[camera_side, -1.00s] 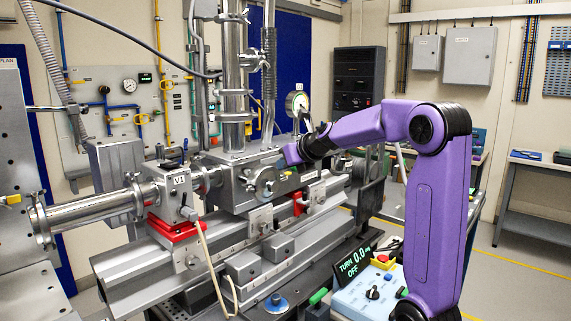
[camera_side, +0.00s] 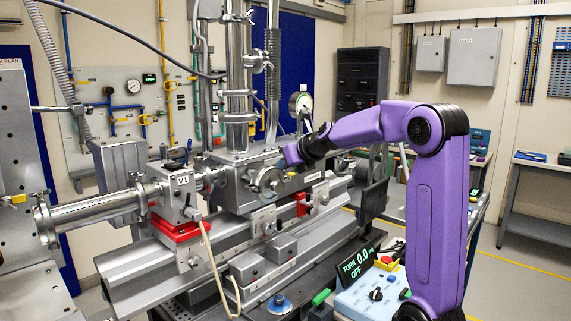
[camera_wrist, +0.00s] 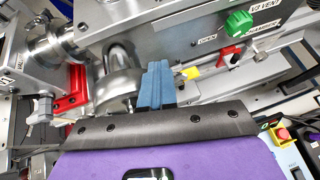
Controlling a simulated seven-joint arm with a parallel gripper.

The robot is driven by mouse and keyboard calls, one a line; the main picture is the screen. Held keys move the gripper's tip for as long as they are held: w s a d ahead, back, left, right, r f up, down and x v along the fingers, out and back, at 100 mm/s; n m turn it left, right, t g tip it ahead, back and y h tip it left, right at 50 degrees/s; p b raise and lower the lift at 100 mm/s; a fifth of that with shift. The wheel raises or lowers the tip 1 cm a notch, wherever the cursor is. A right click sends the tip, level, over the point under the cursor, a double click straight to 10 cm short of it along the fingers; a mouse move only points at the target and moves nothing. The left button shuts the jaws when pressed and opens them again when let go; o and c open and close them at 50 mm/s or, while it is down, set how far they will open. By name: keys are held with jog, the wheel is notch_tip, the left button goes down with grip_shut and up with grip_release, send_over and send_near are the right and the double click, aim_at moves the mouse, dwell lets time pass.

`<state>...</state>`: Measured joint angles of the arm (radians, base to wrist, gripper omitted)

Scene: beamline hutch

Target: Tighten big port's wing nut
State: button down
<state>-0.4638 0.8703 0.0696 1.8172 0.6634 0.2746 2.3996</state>
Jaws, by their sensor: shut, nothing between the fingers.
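The big port (camera_side: 265,182) is a round metal flange on the front of the steel chamber. In the wrist view the round port (camera_wrist: 120,88) lies just left of my fingers. My gripper (camera_side: 288,157) is close to the port's upper right in the side view. In the wrist view my gripper's blue fingers (camera_wrist: 157,80) are together with nothing between them, beside the port's rim; I cannot tell whether they touch it. I cannot make out the port's wing nut clearly; the fingers and palm may hide it.
A valve box marked V1 (camera_side: 181,192) stands on a red mount to the left. A green knob (camera_wrist: 239,22) and a yellow tag (camera_wrist: 191,73) are right of the fingers. A display (camera_side: 358,262) reads TURN 0.0, OFF. A control box (camera_side: 368,298) stands in front.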

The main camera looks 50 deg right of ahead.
jog(key=v, duration=1.7)
jog(key=shift+d, duration=0.15)
jog(key=c, duration=1.4)
grip_release()
jog(key=shift+s+r, duration=0.15)
jog(key=shift+c, duration=0.2)
jog(key=shift+o, duration=0.6)
jog(key=shift+d, duration=0.15)
jog(key=w+d+n+g+y, duration=0.2)
jog(key=w+d+n+y, duration=0.45)
jog(key=w+d, duration=0.35)
jog(key=s+d+f+n+g+y, duration=0.2)
jog(key=d+f+n+g+y, duration=0.15)
jog(key=d+n+y, duration=0.55)
jog(key=w+a+f, duration=0.3)
jog(key=a, duration=0.3)
jog(key=w+a+f+h, duration=0.1)
jog(key=w+a+f, duration=0.2)
jog(key=a, duration=0.4)
jog(key=shift+w+f+m, duration=0.2)
jog(key=shift+w+m, duration=0.15)
jog(key=shift+w, duration=0.5)
grip_shut()
